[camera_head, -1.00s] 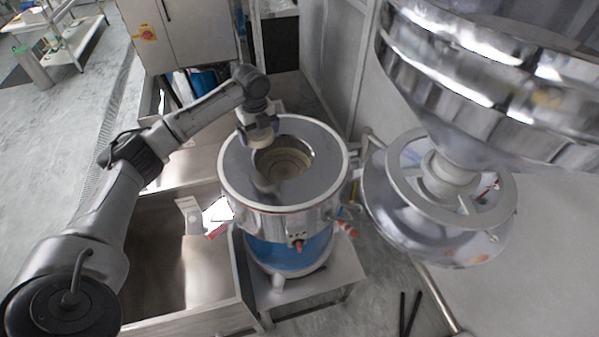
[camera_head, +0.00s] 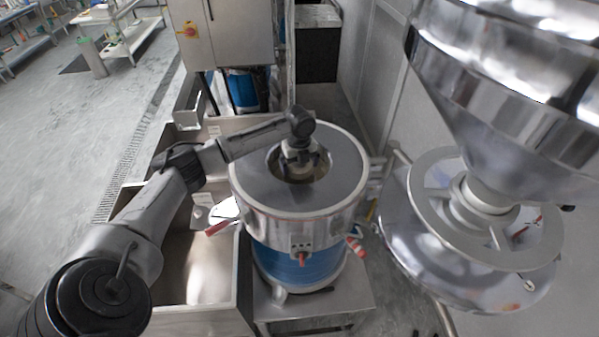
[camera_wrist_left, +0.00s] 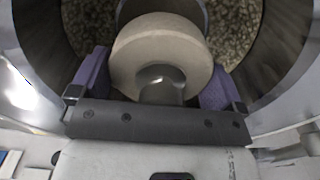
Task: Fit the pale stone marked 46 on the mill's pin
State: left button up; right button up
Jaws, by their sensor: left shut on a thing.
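The mill (camera_head: 248,187) is a round steel drum with a blue lower body and an open well in its top. My left gripper (camera_head: 297,165) is over the well, pointing down. In the left wrist view, the purple fingers of my left gripper (camera_wrist_left: 157,80) are shut on a pale round stone (camera_wrist_left: 160,40). The stone is inside the drum's mouth, above a speckled floor. A shiny metal piece shows at the stone's centre; I cannot tell if it is the pin. No mark 46 is legible. My right gripper is not in view.
A steel sink (camera_head: 190,270) is left of the mill. A large polished metal hopper (camera_head: 510,110) hangs at the right, above a spoked metal wheel (camera_head: 425,190). A grey cabinet (camera_head: 240,35) is behind. Red-handled parts stick out from the mill's front.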

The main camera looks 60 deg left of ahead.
aim_at(299, 171)
pick_arm(q)
jog(key=shift+f+p, duration=0.35)
jog(key=shift+f, duration=1.6)
jog(key=shift+f, duration=0.1)
jog(key=o, duration=0.9)
jog(key=shift+r, duration=0.25)
notch_tip(299, 171, up, 11)
jog(key=shift+r+b, duration=0.2)
jog(key=shift+b, duration=0.65)
jog(key=shift+r, duration=0.15)
